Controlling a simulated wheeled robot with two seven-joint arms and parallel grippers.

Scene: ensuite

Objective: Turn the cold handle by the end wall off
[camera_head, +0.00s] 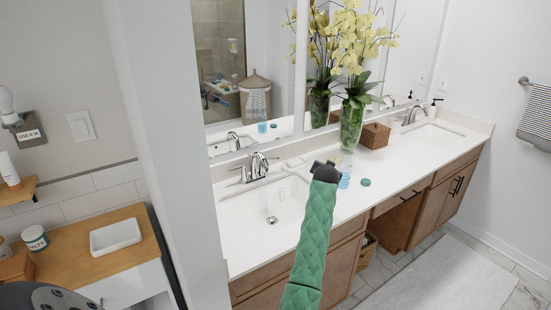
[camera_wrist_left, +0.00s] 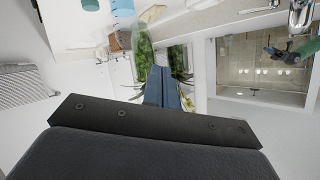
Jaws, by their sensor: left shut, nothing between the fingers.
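The near faucet (camera_head: 257,167) is chrome, with a lever handle (camera_head: 238,172) on its left and one (camera_head: 272,158) on its right. It stands behind the near sink (camera_head: 250,208). A faint line shows above the drain; I cannot tell if it is water. A far faucet (camera_head: 410,116) stands by the far sink (camera_head: 440,131), nearer the end wall (camera_head: 500,130). My left gripper (camera_head: 327,165), on a green-sleeved arm, is above the counter right of the near sink, apart from both faucets. Its fingers (camera_wrist_left: 163,75) are shut and empty. My right gripper is not in view.
A partition wall (camera_head: 165,130) stands left of the near sink.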

